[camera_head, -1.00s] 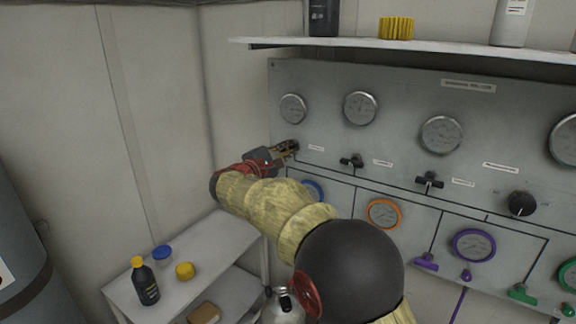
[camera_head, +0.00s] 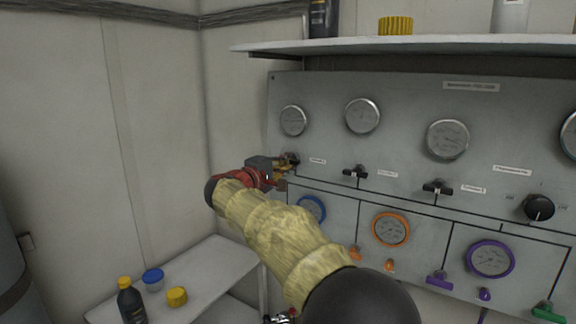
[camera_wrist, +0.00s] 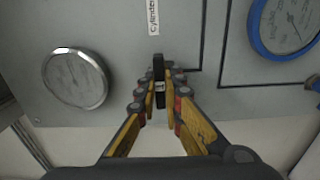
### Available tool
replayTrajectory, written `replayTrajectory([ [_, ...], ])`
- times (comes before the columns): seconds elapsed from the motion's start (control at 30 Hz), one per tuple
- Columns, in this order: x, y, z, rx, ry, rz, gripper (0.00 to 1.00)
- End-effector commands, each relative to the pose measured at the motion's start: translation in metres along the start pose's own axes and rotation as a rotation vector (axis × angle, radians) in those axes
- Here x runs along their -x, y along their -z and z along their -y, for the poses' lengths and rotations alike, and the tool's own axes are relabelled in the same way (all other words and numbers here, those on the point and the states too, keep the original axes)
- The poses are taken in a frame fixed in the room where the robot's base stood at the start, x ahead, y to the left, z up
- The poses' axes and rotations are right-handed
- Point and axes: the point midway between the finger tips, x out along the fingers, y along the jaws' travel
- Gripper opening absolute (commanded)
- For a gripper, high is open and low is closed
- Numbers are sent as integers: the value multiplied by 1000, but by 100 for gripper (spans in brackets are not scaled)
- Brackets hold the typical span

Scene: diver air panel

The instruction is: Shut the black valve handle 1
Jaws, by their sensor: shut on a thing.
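The black valve handle 1 (camera_head: 292,157) is the leftmost of the black handles on the grey panel, beside a small label. My gripper (camera_head: 287,165) is at it, with the red and yellow fingers closed in from the left, partly hiding it. In the wrist view, the handle (camera_wrist: 158,70) stands up as a narrow black bar between the fingertips, below the "Cylinder" label (camera_wrist: 153,17). My gripper (camera_wrist: 160,92) is shut on it, one finger on each side. How far the handle is turned is hard to tell.
Two more black handles (camera_head: 355,172) (camera_head: 437,188) and a round black knob (camera_head: 538,207) lie to the right. Gauges (camera_head: 362,116) sit above, and a shelf (camera_head: 360,48) overhangs the panel. A side table (camera_head: 205,268) holds a bottle and jars. The left wall is bare.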

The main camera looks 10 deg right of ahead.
Motion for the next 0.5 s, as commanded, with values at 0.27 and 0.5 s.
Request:
replayTrajectory([
  [0.27,0,0,2,0,2,1,0],
  [0.5,0,0,1,1,1,1,20],
])
